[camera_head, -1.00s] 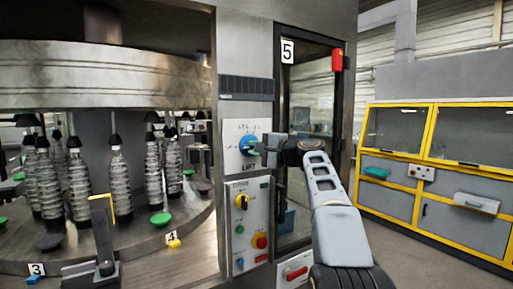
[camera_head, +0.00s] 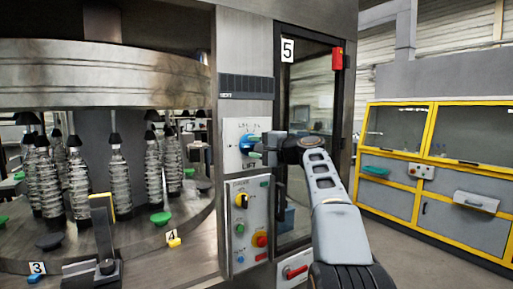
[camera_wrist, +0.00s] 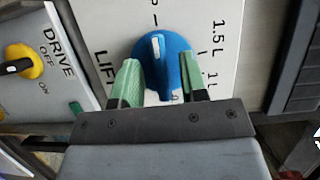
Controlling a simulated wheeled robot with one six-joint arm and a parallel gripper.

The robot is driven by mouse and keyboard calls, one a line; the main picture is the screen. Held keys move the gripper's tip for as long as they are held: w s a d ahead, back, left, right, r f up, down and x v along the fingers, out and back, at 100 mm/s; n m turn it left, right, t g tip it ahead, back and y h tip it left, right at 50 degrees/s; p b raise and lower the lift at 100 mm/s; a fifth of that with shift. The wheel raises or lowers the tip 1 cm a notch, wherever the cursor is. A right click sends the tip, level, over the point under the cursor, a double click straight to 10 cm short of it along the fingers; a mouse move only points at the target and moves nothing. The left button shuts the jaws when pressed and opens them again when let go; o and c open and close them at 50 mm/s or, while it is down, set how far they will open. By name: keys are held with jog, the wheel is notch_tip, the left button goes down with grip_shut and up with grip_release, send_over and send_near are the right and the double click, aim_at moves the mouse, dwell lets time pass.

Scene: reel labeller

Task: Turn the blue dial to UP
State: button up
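The blue dial (camera_head: 248,143) sits on the white LIFT plate (camera_head: 233,126) of the machine; it shows larger in the wrist view (camera_wrist: 175,64). Its white mark points toward a tick by a label cut off at the top edge of the wrist view, of which a "P" shows. "1.5 L" and "1 L" are printed to its right there. My gripper (camera_wrist: 161,80) has its green fingers spread on either side of the dial. The left finger's tip overlaps the dial's edge; whether either finger touches it I cannot tell.
Below is the DRIVE panel (camera_head: 252,215) with a yellow knob (camera_head: 242,201) and a red button (camera_head: 260,240). A framed glass door (camera_head: 312,110) stands right of the plate. Bottles stand on the carousel at left. Floor is open before the yellow-framed cabinet (camera_head: 424,130).

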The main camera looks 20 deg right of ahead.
jog(key=b+v, duration=0.3)
jog(key=v, duration=1)
jog(key=shift+s+d, duration=0.2)
jog(key=shift+s, duration=0.15)
jog(key=shift+r, duration=0.1)
